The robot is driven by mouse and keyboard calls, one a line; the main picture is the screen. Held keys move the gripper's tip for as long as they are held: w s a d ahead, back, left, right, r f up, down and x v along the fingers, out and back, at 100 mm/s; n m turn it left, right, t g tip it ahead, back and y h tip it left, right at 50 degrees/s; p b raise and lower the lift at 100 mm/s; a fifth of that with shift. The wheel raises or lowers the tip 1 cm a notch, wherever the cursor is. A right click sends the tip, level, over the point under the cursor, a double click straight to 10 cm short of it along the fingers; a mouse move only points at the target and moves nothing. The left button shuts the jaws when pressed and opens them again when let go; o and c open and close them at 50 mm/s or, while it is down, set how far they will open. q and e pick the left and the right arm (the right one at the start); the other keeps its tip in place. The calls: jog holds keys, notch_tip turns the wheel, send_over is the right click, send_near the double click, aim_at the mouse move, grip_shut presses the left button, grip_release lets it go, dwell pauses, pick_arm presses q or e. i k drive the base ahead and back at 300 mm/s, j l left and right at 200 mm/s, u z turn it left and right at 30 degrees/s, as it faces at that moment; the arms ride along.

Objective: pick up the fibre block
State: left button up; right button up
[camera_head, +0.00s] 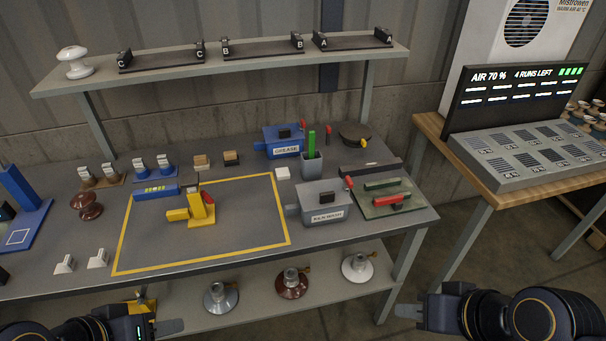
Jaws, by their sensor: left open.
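Several small blocks lie on the grey workbench (60,262). A tan block (201,162) and a darker brown-and-black block (231,158) sit side by side behind the yellow-outlined area. I cannot tell from looks alone which one is the fibre block. My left gripper (168,327) is open and empty at the bottom left, in front of the bench and far from these blocks. My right gripper (408,311) is at the bottom right, off the bench; its jaw gap cannot be made out.
A yellow fixture (198,210) stands inside the yellow outline. A blue grease box (284,141), a grey cup (312,161) with a green item, and a grey labelled box (323,203) stand right. The raised shelf (220,63) spans the back. The outline's front is clear.

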aim_at(282, 173)
jog(key=i+j+u, duration=0.2)
jog(key=u, duration=0.2)
jog(key=i+u, duration=0.35)
jog(key=i+j, duration=0.05)
jog(key=i, duration=0.05)
